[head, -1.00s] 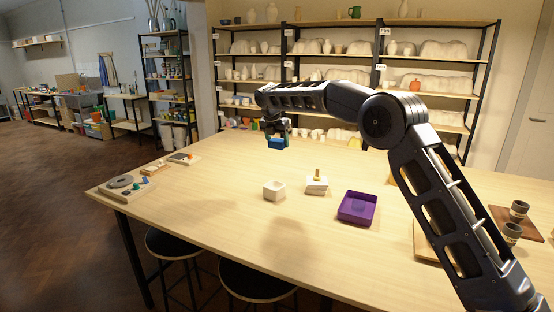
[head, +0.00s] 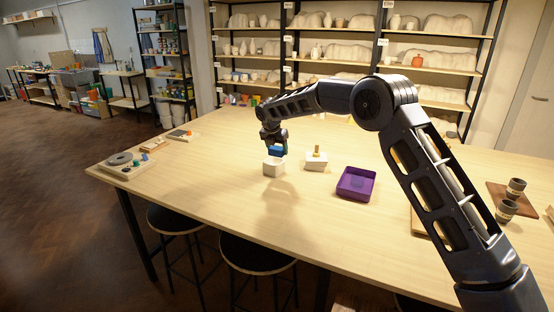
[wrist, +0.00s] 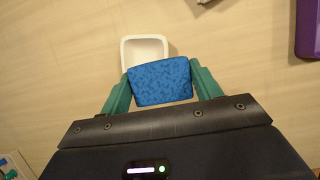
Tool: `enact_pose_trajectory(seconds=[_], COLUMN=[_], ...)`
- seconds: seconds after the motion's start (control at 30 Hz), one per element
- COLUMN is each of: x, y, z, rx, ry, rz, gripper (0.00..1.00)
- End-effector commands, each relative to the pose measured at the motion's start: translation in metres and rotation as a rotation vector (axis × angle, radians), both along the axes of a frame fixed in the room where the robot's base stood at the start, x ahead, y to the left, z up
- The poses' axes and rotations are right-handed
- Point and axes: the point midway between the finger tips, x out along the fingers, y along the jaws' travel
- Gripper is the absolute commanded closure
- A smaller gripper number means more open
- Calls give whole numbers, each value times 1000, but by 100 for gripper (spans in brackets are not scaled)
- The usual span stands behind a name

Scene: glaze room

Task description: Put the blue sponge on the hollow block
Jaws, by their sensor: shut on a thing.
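The blue sponge (head: 278,151) is held between the green fingers of my gripper (head: 276,148). In the wrist view the speckled sponge (wrist: 160,82) spans the gap between both fingers. The hollow block (head: 273,169) is a small white square block with an open top, standing on the table. In the head view the sponge is just above the block and overlaps its back edge. In the wrist view the sponge covers the near part of the hollow block (wrist: 145,44). I cannot tell whether they touch.
A white block with a wooden peg (head: 316,162) stands just right of the hollow block. A purple tray (head: 356,184) is farther right, with dark cups (head: 508,208) beyond. Boards with small items (head: 124,164) lie at the table's left. The table front is clear.

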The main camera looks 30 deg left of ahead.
Motion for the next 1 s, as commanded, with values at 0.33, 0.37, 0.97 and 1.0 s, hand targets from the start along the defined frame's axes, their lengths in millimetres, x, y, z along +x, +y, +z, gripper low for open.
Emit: enact_pose_trajectory(seconds=[0.33,0.37,0.97,1.0], x=[-1,-1,0,0], y=[0,0,0,0], z=[-27,-32,-51,-51], rx=[-1,-2,1,1], ry=[1,1,0,0], rz=[1,0,0,0], gripper=[59,59,27,19])
